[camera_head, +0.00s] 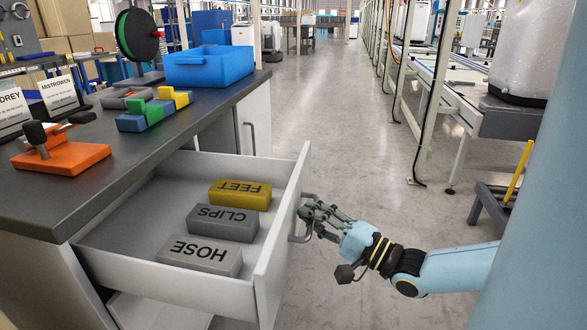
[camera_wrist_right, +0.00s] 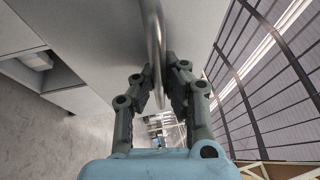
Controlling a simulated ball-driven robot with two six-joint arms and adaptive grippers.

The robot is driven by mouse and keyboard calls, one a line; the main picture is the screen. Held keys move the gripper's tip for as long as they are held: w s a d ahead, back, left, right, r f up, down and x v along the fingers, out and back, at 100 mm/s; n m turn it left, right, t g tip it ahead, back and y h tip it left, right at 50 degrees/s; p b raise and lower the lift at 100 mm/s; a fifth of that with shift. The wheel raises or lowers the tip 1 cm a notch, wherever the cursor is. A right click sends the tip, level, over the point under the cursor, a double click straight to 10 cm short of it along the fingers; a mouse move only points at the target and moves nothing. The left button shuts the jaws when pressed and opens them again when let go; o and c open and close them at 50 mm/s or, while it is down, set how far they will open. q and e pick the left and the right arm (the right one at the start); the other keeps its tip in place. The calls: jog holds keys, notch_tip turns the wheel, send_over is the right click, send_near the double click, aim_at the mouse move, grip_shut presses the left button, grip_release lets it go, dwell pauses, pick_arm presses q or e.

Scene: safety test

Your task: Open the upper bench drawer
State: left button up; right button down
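The upper drawer (camera_head: 279,232) of the dark-topped bench is pulled well out, so its inside shows. It holds a yellow block (camera_head: 240,195) marked FEET, a grey block (camera_head: 222,222) marked CLIPS and a grey block (camera_head: 200,256) marked HOSE. Its metal bar handle (camera_head: 291,238) is on the front panel. My right gripper (camera_head: 311,217) is at the handle; in the right wrist view its two fingers (camera_wrist_right: 160,84) lie close on either side of the bar (camera_wrist_right: 154,35) and appear shut on it. My left gripper is not in view.
The bench top (camera_head: 165,148) carries a blue bin (camera_head: 208,68), an orange fixture (camera_head: 62,156), coloured blocks and signs. A cabinet door handle (camera_head: 251,139) is behind the drawer. Open floor (camera_head: 340,130) lies to the right, with a conveyor (camera_head: 465,110) beyond.

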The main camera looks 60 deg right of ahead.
jog(key=shift+s+d+f, duration=0.15)
jog(key=shift+s+f, duration=0.05)
jog(key=shift+s, duration=0.2)
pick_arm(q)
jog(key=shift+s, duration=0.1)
pick_arm(e)
jog(key=c, duration=1.4)
grip_release()
jog(key=s, duration=0.4)
jog(key=s+f, duration=0.1)
jog(key=s, duration=0.3)
jog(key=s+f, duration=0.1)
jog(key=s, duration=0.2)
jog(key=shift+s, duration=0.4)
jog(key=shift+w+r, duration=0.1)
jog(key=shift+w, duration=0.05)
